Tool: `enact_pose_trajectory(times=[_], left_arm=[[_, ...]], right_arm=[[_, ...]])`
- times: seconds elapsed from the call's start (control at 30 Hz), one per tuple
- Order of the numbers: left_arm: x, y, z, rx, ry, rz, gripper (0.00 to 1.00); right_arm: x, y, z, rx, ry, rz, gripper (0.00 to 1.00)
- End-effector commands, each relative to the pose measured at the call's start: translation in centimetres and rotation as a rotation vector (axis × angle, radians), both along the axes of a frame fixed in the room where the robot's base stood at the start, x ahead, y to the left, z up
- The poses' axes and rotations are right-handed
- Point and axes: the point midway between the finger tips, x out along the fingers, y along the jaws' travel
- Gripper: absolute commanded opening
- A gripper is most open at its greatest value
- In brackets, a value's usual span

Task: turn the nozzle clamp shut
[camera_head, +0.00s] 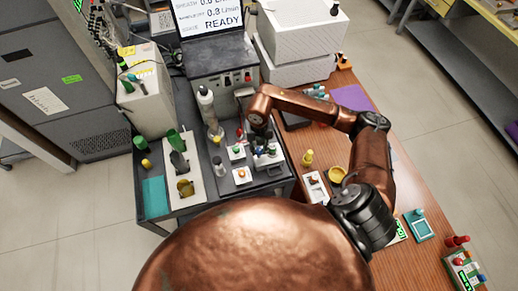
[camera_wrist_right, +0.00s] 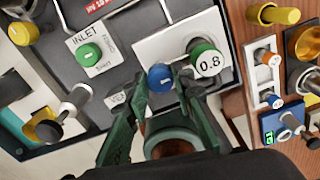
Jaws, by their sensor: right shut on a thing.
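A round blue knob (camera_wrist_right: 160,77) stands on a white plate on the dark machine top, and I take it for the nozzle clamp, though no label on it can be read. My right gripper (camera_wrist_right: 161,84) reaches it from below in the right wrist view, with one fingertip on each side, shut on the knob. A green knob (camera_wrist_right: 203,50) with a 0.8 tag is just right of the fingers. In the head view my right gripper (camera_head: 262,140) points down over the machine and hides most of the knob. My left gripper is not in view.
A green INLET knob (camera_wrist_right: 89,54) and a black-and-white plunger (camera_wrist_right: 76,100) stand left of the fingers. The screen (camera_head: 212,18) reads READY. On the wooden table (camera_head: 420,180) are a yellow bottle (camera_head: 307,158) and a yellow dish (camera_head: 337,174).

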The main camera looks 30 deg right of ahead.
Motion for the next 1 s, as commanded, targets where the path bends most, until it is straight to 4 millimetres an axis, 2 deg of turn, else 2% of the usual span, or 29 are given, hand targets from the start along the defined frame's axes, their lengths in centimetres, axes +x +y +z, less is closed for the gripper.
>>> enact_pose_trajectory(times=[0.33, 0.37, 0.6, 0.87, 1.0], left_arm=[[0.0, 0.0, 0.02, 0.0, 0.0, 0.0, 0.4], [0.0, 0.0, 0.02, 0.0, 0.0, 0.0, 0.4], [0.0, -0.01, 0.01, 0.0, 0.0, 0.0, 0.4], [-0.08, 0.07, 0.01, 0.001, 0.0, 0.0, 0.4], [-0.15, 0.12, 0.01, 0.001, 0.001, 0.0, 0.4]], right_arm=[[0.32, -0.19, 0.23, -0.003, -0.007, -0.008, 0.0], [0.32, -0.19, 0.24, -0.003, -0.007, -0.008, 0.23], [0.18, -0.11, 0.13, -0.002, -0.005, -0.005, 0.4], [0.09, -0.06, 0.09, -0.001, -0.002, -0.004, 0.4], [0.15, -0.06, 0.84, -0.002, -0.004, -0.004, 0.4]])
